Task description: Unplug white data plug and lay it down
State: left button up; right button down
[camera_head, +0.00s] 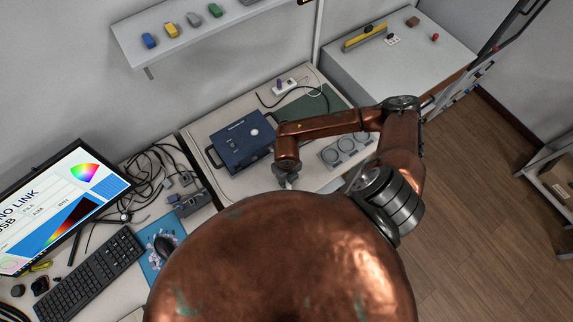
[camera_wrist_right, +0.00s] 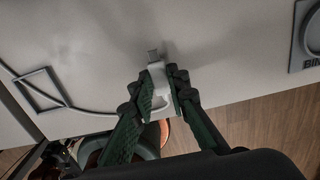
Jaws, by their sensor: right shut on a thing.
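The white data plug (camera_wrist_right: 157,74) shows in the right wrist view with its metal tip pointing away from my gripper. My right gripper (camera_wrist_right: 160,92) is shut on the plug, with one dark green-padded finger on each side. The plug's pale cable (camera_wrist_right: 92,113) runs off to the left of it. In the head view my right gripper (camera_head: 286,183) is near the front edge of the white bench, in front of the blue device box (camera_head: 238,150). The plug cannot be made out there. My left gripper is not in view.
A grey tray with round recesses (camera_head: 347,150) lies right of my gripper. A dark green mat (camera_head: 312,102) and a white power strip (camera_head: 285,86) lie behind. Tangled cables (camera_head: 150,165), a monitor (camera_head: 62,205) and a keyboard (camera_head: 88,275) fill the left desk.

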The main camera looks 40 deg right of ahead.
jog(key=shift+f+b, duration=0.5)
jog(key=shift+f, duration=0.4)
jog(key=c, duration=1.8)
grip_release()
jog(key=shift+r, duration=0.1)
jog(key=shift+r+p, duration=1.2)
jog(key=shift+r, duration=0.35)
